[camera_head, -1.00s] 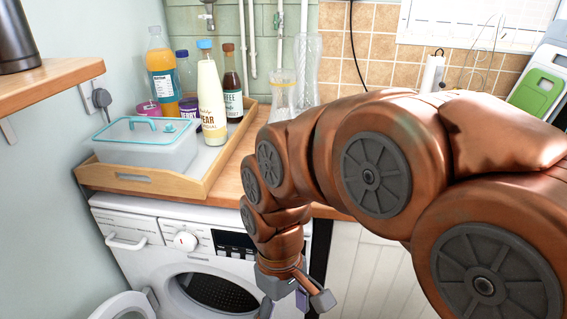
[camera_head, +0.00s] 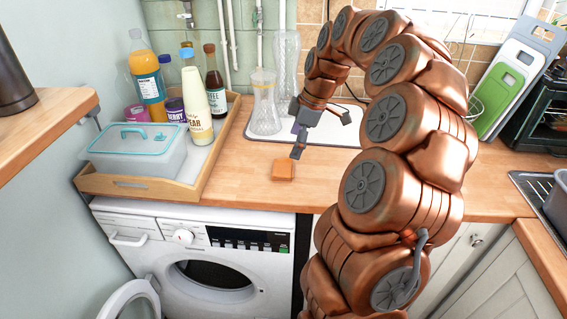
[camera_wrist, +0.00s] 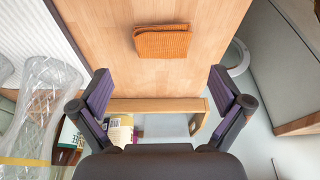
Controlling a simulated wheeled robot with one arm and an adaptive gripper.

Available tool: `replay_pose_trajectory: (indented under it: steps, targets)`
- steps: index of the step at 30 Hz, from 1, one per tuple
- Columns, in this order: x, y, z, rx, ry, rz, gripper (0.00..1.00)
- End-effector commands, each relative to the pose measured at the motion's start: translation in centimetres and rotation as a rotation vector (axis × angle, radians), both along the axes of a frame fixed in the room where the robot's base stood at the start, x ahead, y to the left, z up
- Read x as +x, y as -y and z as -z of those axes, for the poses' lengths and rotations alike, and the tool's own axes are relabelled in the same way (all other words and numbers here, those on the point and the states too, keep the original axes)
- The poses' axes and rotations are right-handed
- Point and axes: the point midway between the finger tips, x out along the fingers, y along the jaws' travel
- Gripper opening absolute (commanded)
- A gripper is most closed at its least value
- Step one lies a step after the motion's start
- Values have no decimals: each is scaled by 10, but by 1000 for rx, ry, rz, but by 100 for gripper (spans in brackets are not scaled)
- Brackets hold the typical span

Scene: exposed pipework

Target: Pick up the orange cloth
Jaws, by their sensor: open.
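The orange cloth (camera_head: 283,172) is a small folded, ribbed piece lying flat on the wooden countertop, near its front edge and right of the tray. In the wrist view the cloth (camera_wrist: 162,42) lies beyond the fingertips, centred between them and clear of both. My gripper (camera_head: 322,136) is above the counter, a little behind and to the right of the cloth. Its jaws (camera_wrist: 160,92) are spread wide with nothing between them.
A wooden tray (camera_head: 130,186) with a lidded box (camera_head: 137,148) and several bottles stands to the left. Glass vases (camera_head: 265,103) stand on a white mat behind the cloth. Bare countertop (camera_head: 235,175) surrounds the cloth. A washing machine (camera_head: 195,250) is below.

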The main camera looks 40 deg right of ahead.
Motion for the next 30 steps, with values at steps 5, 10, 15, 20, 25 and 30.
replay_pose_trajectory:
  steps: [5, 10, 15, 20, 25, 30]
  targets:
    - [2, -1, 11, -1, 1, -2, 100]
    - [4, -5, 22, -1, 2, 0, 100]
    - [5, -8, 28, -2, 2, -1, 100]
    - [7, -14, 41, 1, -1, -2, 100]
    - [10, -21, 62, 3, -4, -2, 100]
    - [13, -23, 72, 1, 1, -1, 100]
